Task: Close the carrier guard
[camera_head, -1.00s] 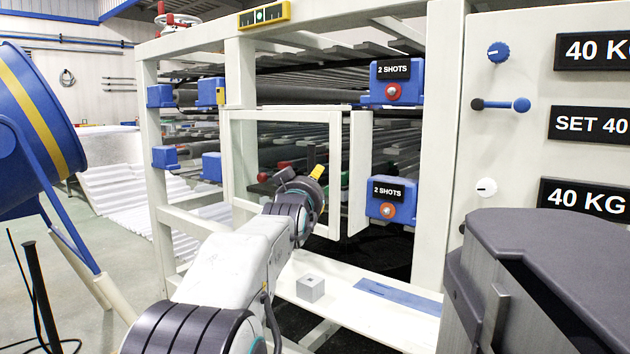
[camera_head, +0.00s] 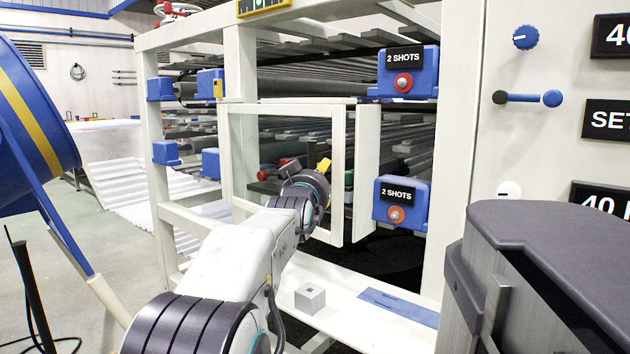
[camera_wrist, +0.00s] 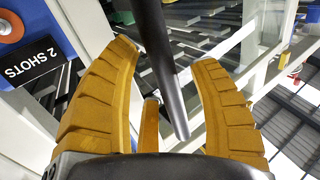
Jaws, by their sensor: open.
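The carrier guard (camera_head: 338,180) is a white-framed panel with a clear pane on the front of the rack. It stands ajar, with a gap between its right edge and the white post (camera_head: 367,175). In the head view my wrist hides most of the gripper in front of the guard's pane, with a yellow finger part showing.
Blue boxes with red buttons and "2 SHOTS" labels (camera_head: 405,57) (camera_head: 397,195) sit right of the guard. A small grey block (camera_head: 310,297) and a blue strip (camera_head: 398,306) lie on the lower white ledge. A control panel (camera_head: 545,150) stands right, a blue drum (camera_head: 30,120) left.

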